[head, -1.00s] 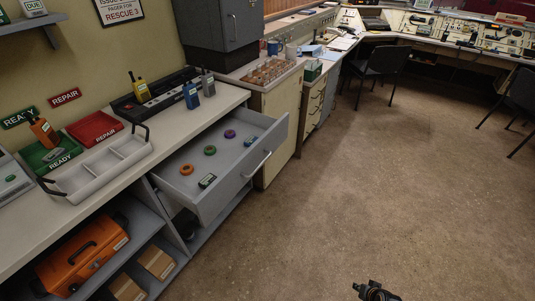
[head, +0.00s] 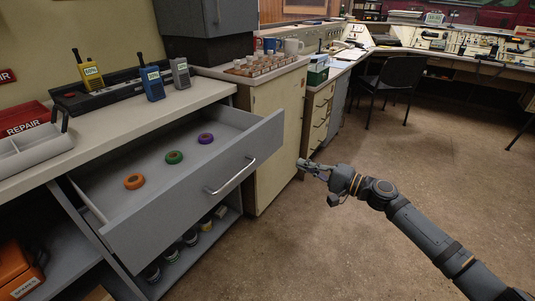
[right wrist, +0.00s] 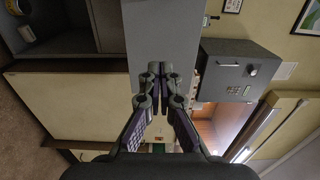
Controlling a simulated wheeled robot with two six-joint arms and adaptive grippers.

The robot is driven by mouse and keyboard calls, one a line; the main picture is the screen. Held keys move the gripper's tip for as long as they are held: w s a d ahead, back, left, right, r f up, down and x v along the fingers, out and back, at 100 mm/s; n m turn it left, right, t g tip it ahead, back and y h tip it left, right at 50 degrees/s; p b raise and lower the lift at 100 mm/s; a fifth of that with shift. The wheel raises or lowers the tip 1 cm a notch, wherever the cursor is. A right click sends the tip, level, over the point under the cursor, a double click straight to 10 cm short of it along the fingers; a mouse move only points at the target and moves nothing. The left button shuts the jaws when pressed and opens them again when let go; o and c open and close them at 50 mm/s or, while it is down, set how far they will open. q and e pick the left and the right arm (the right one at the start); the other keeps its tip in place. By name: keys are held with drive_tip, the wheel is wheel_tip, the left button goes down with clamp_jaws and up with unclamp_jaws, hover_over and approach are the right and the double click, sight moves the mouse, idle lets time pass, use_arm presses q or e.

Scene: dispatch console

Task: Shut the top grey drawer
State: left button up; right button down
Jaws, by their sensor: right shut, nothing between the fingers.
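The top grey drawer (head: 190,195) is pulled open in the head view, with a silver bar handle (head: 231,176) on its front. An orange ring (head: 134,181), a green ring (head: 174,157) and a purple ring (head: 206,138) lie inside it. My right gripper (head: 308,165) is shut and empty, to the right of the drawer front and apart from it in the head view. In the right wrist view its fingertips (right wrist: 155,82) are together, in front of a grey panel (right wrist: 160,35) that looks like the drawer front. My left gripper is not in view.
A cream cabinet (head: 262,150) stands just right of the drawer. The worktop (head: 120,130) above holds radios in a charger (head: 110,97) and a pale tray (head: 35,148). Cans (head: 190,238) stand on the shelf below. A chair (head: 400,88) stands farther back; the floor between is clear.

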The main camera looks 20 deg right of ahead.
sight(261, 148)
drive_tip(key=x, duration=1.2)
drive_tip(key=shift+w+a, duration=0.2)
drive_tip(key=shift+w, duration=0.15)
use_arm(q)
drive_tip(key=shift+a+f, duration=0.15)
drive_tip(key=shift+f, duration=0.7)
use_arm(e)
drive_tip(key=shift+w+a+f, duration=0.1)
drive_tip(key=shift+w+a, duration=0.1)
